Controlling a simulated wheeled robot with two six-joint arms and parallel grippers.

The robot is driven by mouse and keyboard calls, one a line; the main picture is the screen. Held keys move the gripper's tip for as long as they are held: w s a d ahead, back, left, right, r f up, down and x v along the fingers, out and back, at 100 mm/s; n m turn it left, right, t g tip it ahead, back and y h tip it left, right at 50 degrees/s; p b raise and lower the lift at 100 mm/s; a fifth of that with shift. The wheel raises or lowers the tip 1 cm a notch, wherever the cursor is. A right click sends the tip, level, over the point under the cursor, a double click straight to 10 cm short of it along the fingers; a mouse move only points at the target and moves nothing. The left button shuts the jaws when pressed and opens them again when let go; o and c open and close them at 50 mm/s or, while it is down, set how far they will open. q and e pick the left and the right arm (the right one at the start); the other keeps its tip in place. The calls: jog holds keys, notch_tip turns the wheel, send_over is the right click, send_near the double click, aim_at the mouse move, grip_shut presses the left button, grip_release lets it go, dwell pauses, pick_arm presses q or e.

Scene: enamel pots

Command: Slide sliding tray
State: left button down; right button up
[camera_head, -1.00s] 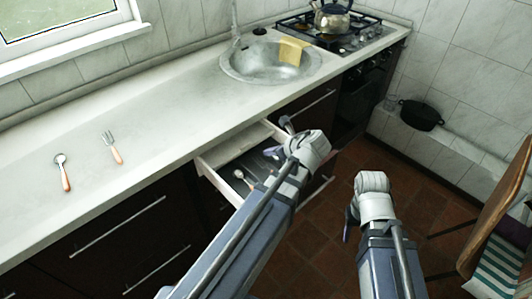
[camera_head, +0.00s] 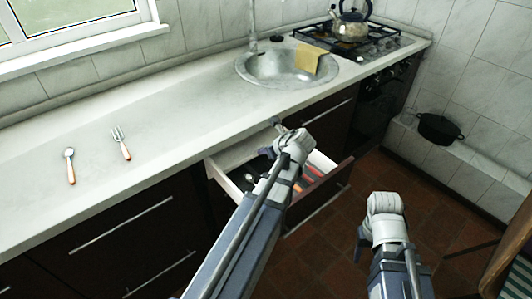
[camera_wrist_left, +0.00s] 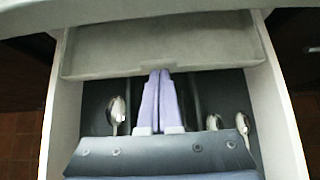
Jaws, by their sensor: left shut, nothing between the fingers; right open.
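The sliding tray (camera_wrist_left: 160,45) is a grey panel across the upper part of the open drawer (camera_wrist_left: 283,110) in the left wrist view, with a small notch in its near edge. It also shows as a pale strip in the head view (camera_head: 236,154), partly hidden by my left arm. My left gripper (camera_wrist_left: 160,72) is shut and empty, its purple fingertips at that notch; I cannot tell whether they touch it. My right gripper (camera_head: 361,240) is open and empty, out over the floor to the right of the drawer.
Spoons (camera_wrist_left: 117,112) lie in the drawer, and orange-handled cutlery (camera_head: 312,174) shows near its front. A spoon (camera_head: 70,166) and fork (camera_head: 121,143) lie on the counter (camera_head: 165,108). A sink (camera_head: 286,66) and kettle (camera_head: 352,24) are beyond. Floor on the right is clear.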

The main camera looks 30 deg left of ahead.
pick_arm(q)
jog(key=shift+w+a, duration=0.3)
jog(key=shift+a, duration=0.3)
jog(key=shift+w+a, duration=0.25)
jog(key=shift+a, duration=0.35)
jog(key=shift+s, duration=0.1)
jog(key=shift+s+d, duration=0.1)
jog(key=shift+d, duration=0.2)
jog(key=d, duration=0.1)
jog(key=s+d, duration=0.1)
jog(key=shift+s+d, duration=0.15)
jog(key=shift+d, duration=0.15)
jog(key=p+v, duration=0.6)
jog(key=v, duration=0.4)
jog(key=shift+d+p, duration=0.3)
jog(key=shift+p, duration=0.1)
pick_arm(e)
notch_tip(320, 180, up, 7)
jog(key=d, duration=0.1)
